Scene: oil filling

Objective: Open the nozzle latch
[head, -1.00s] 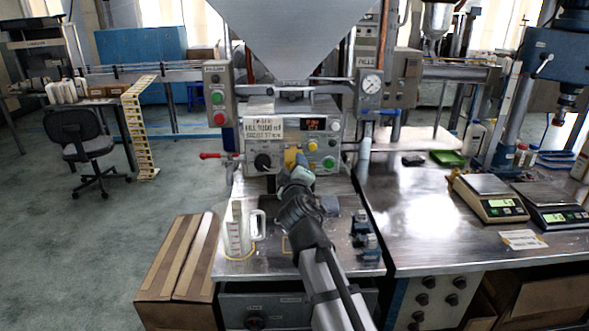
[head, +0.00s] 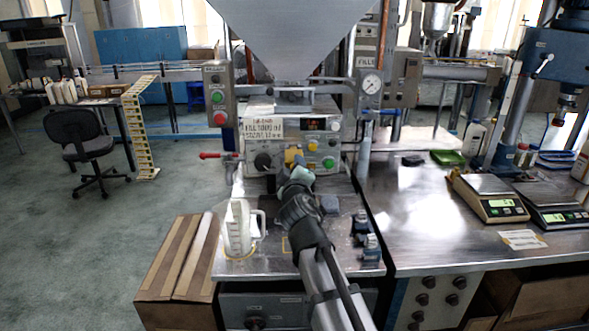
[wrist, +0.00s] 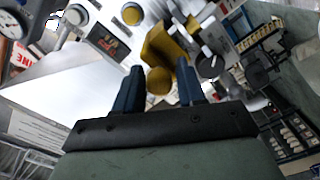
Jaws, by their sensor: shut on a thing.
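The filling machine's front panel (head: 272,143) stands upright under the steel hopper. The yellow nozzle latch (head: 293,157) is at the middle of its lower front, partly hidden by my gripper. In the wrist view the yellow latch (wrist: 160,46) lies ahead of and between the fingers. My gripper (head: 296,172) is at the latch, and its dark blue fingers show in the wrist view (wrist: 160,88). They are shut on a yellow part of the latch. The exact contact is partly hidden.
Small blue-grey fittings (head: 366,238) stand at right. A red-handled valve (head: 212,155) sticks out left of the panel. Two scales (head: 490,199) stand on the right table.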

